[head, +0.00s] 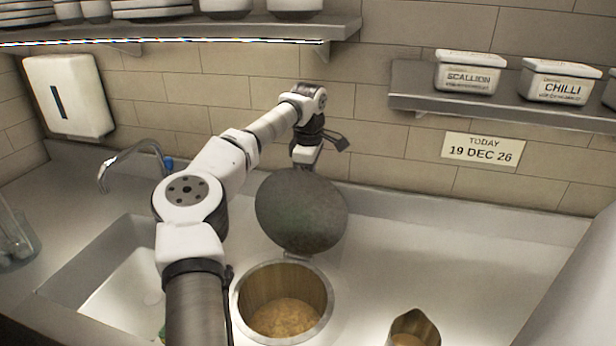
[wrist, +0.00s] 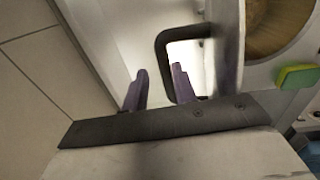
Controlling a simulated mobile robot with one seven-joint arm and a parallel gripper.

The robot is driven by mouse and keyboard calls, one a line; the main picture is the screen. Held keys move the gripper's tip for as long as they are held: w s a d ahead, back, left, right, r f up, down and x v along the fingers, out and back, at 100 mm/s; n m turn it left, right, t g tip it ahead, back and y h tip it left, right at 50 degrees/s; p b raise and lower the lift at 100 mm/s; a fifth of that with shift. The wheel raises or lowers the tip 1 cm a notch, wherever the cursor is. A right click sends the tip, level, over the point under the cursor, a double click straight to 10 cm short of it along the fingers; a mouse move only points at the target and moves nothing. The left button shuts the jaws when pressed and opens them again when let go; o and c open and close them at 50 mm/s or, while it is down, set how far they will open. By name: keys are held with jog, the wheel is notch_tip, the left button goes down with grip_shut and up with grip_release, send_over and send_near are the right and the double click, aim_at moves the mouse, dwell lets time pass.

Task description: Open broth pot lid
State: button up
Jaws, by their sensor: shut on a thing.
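The broth pot (head: 238,296) sits in the counter and its mouth is uncovered, with brown broth (head: 284,317) inside. Its round dark lid (head: 300,210) stands raised and tilted at the pot's back edge. My gripper (head: 308,158) is behind the lid's top in the head view, where its fingertips are mostly hidden. In the wrist view my gripper (wrist: 158,88) has its two dark fingers on either side of the dark lid handle (wrist: 180,34), shut on it. The lid (wrist: 230,50) shows edge-on there, with the open pot (wrist: 275,25) beyond it.
A sink (head: 115,270) with a tap (head: 130,158) is at left. A smaller vessel (head: 412,325) stands right of the pot. A shelf with labelled tubs (head: 468,75) is on the wall. A sponge (wrist: 297,76) shows in the wrist view. Counter right of the lid is clear.

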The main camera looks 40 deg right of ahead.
jog(key=shift+o, duration=1.4)
jog(key=shift+w+d+f, duration=0.1)
jog(key=shift+d+f, duration=0.1)
jog(key=shift+f, duration=0.25)
jog(key=shift+w+d+f, duration=0.1)
jog(key=shift+d+f, duration=0.1)
jog(key=shift+f, duration=0.2)
jog(key=shift+s+r, duration=0.1)
jog(key=shift+r, duration=0.05)
notch_tip(320, 180, up, 9)
jog(key=b, duration=0.2)
jog(key=shift+a, duration=0.3)
jog(key=shift+s+a, duration=0.1)
jog(key=shift+s, duration=0.1)
jog(key=shift+f, duration=0.2)
